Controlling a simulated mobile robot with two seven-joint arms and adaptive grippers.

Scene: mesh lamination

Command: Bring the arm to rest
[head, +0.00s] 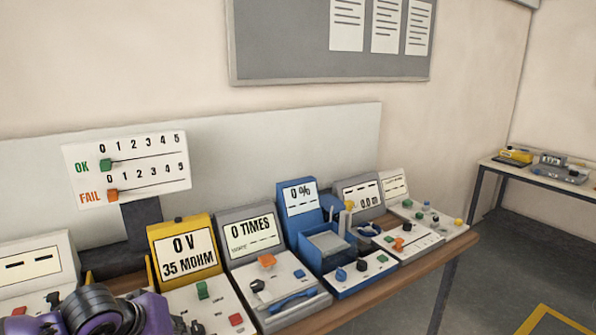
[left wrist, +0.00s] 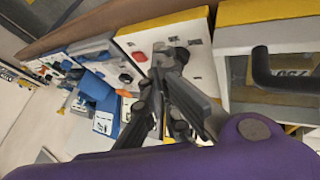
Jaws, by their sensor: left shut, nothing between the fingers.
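My purple left arm (head: 105,312) shows at the lower left of the head view, in front of the instruments; its fingers cannot be made out there. In the left wrist view my left gripper (left wrist: 168,56) is shut and empty. Its dark fingers are seen over the white control panel of an instrument; whether they touch it I cannot tell. My right gripper is in neither view.
Several instruments stand in a row on the wooden bench, including a yellow tester (head: 185,250), a grey counter (head: 255,240) and a blue device (head: 325,240). An OK/FAIL board (head: 127,168) stands behind. Another table (head: 535,177) is at the far right. Floor between is clear.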

